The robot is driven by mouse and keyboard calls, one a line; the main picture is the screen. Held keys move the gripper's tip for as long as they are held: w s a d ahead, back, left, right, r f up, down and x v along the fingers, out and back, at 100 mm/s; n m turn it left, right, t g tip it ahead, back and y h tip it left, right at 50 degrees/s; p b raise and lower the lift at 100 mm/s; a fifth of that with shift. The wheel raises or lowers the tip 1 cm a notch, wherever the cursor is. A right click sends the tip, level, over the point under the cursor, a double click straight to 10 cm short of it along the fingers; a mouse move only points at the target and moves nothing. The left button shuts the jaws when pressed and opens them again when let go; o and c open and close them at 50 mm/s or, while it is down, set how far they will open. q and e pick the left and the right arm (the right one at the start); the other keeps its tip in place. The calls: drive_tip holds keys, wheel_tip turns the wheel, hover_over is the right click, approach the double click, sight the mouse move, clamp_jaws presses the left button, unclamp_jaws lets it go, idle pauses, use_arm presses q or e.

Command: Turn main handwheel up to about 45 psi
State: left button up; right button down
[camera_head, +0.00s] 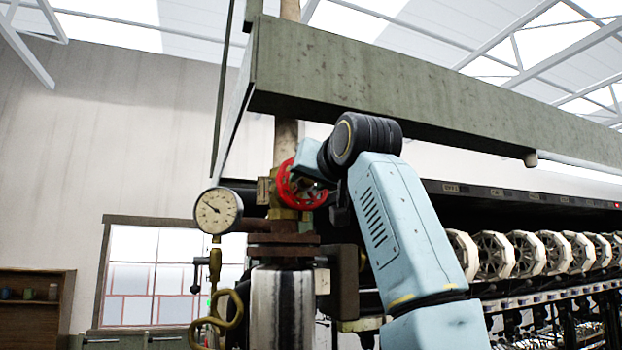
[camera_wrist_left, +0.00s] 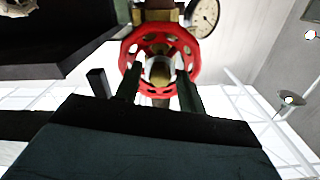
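The red main handwheel (camera_head: 301,186) is on a brass valve on the upright pipe. My left gripper (camera_head: 316,172) is at the wheel's face, its fingers largely hidden in the head view. In the left wrist view the handwheel (camera_wrist_left: 160,38) is straight ahead, and the two dark fingers of my left gripper (camera_wrist_left: 159,88) stand apart, overlapping the lower rim. I cannot tell whether they touch it. The round white gauge (camera_head: 218,211) is left of the valve; its dark pointer leans to the upper left, its figures too small to read. My right gripper is out of view.
A long green-grey beam (camera_head: 400,85) runs overhead above my arm. A row of pale reels (camera_head: 525,254) is at the right. A curved brass pipe (camera_head: 232,308) hangs below the gauge. A window (camera_head: 140,270) and a wooden shelf (camera_head: 36,312) are at the left.

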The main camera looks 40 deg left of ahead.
use_arm(q)
drive_tip(key=shift+a+m, duration=0.1)
drive_tip(key=shift+m, duration=3.1)
drive_tip(key=c, duration=0.9)
drive_tip(key=shift+o, duration=0.2)
drive_tip(key=n, duration=0.5)
drive_tip(key=shift+n, duration=0.4)
drive_tip(key=o, duration=0.9)
drive_tip(key=shift+c, duration=0.2)
